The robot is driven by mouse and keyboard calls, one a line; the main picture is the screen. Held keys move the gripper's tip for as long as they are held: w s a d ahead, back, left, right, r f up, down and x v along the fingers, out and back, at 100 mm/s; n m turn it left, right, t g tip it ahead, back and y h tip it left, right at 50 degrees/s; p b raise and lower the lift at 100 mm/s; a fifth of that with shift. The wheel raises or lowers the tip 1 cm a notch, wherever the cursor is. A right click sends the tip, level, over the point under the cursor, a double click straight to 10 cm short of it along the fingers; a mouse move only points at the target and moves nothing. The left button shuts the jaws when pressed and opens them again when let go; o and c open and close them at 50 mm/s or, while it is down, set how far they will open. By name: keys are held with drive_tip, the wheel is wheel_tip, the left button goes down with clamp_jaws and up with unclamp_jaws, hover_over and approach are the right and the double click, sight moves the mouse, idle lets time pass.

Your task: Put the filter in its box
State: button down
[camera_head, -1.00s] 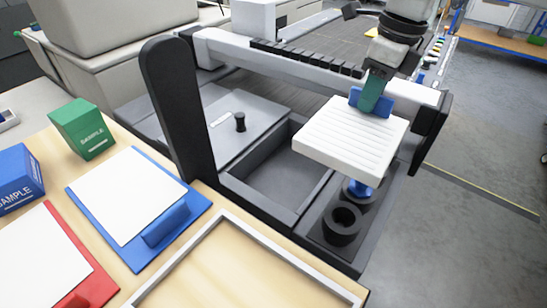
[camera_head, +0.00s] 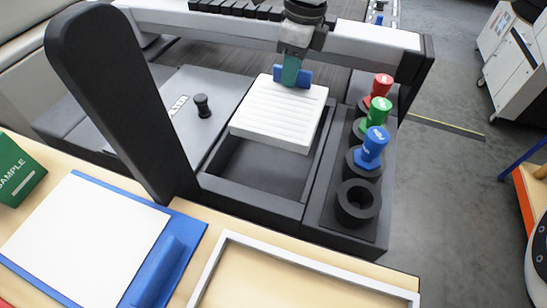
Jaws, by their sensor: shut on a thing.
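The filter is a white ribbed square block (camera_head: 281,112) with a blue tab (camera_head: 305,76) at its far edge. My gripper (camera_head: 291,80) is shut on the blue tab and holds the filter roughly level. The box is a dark open rectangular bay (camera_head: 250,202) in the machine. The filter is over the far part of this bay and hides its far end. I cannot tell whether the filter touches the rim. The near part of the bay is empty.
To the right, a dark rack (camera_head: 330,205) holds red (camera_head: 382,85), green (camera_head: 379,110) and blue (camera_head: 374,142) knobbed plugs; its nearest socket is empty. A grey lid with a black knob (camera_head: 202,105) lies left. A black post (camera_head: 120,100) and crossbeam (camera_head: 370,37) stand close.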

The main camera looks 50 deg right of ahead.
wheel_tip(320, 180, down, 14)
drive_tip(key=shift+a+f, duration=0.1)
drive_tip(key=c, duration=1.1)
unclamp_jaws()
drive_tip(key=r, duration=0.8)
drive_tip(key=s+r+b, duration=0.1)
drive_tip(key=r, duration=0.3)
drive_tip(key=shift+s+d, duration=0.1)
drive_tip(key=shift+d, duration=0.3)
